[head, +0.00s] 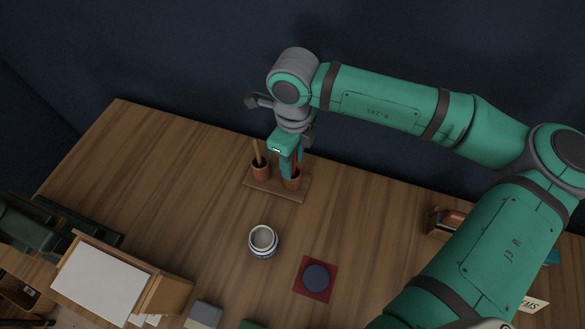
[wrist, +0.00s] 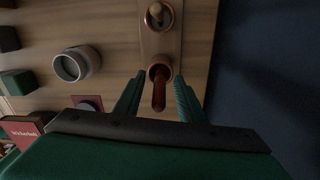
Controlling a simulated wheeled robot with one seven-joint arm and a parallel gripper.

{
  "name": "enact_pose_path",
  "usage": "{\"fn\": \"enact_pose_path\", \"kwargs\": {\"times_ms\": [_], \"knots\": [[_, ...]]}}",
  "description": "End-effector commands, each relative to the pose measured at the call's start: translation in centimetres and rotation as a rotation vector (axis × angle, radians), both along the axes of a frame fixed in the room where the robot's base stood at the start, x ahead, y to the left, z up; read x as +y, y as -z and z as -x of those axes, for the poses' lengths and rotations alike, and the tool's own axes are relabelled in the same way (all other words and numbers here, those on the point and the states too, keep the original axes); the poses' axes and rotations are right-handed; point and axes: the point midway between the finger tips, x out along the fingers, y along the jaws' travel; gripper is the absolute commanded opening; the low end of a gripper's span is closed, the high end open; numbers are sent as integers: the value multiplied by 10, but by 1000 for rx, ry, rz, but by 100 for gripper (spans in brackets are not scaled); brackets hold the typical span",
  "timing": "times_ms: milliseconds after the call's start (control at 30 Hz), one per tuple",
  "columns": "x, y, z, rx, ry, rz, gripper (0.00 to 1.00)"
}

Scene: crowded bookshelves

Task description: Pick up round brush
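A small wooden stand (head: 272,189) holds two reddish-brown cups near the back edge of the desk. In the wrist view, a red stick-like handle (wrist: 159,97), probably a brush, rises from the nearer cup (wrist: 160,71). A light wooden handle (head: 257,152) stands in the other cup (head: 261,174). Neither brush head shows clearly, so I cannot tell which is the round one. My gripper (wrist: 159,82) points down over the stand. Its two fingers are apart on either side of the red handle, with gaps visible. In the head view, my gripper (head: 290,165) partly hides this handle.
A white and blue pot (head: 263,241) and a dark round item on a red square (head: 317,277) stand in front of the stand. A wooden box with a white top (head: 100,284) is at lower left. Bare desk lies left of the stand.

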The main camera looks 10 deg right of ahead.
Motion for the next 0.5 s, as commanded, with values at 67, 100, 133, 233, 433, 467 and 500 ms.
{"fn": "enact_pose_path", "kwargs": {"times_ms": [67, 100, 133, 233, 433, 467, 500], "knots": [[0, 1, 0, -1, 0, 1, 36], [0, 1, 0, -1, 0, 1, 36], [0, 1, 0, -1, 0, 1, 36], [0, 1, 0, -1, 0, 1, 32], [0, 1, 0, -1, 0, 1, 0], [0, 0, 0, -1, 0, 1, 0], [0, 0, 0, -1, 0, 1, 0]]}}
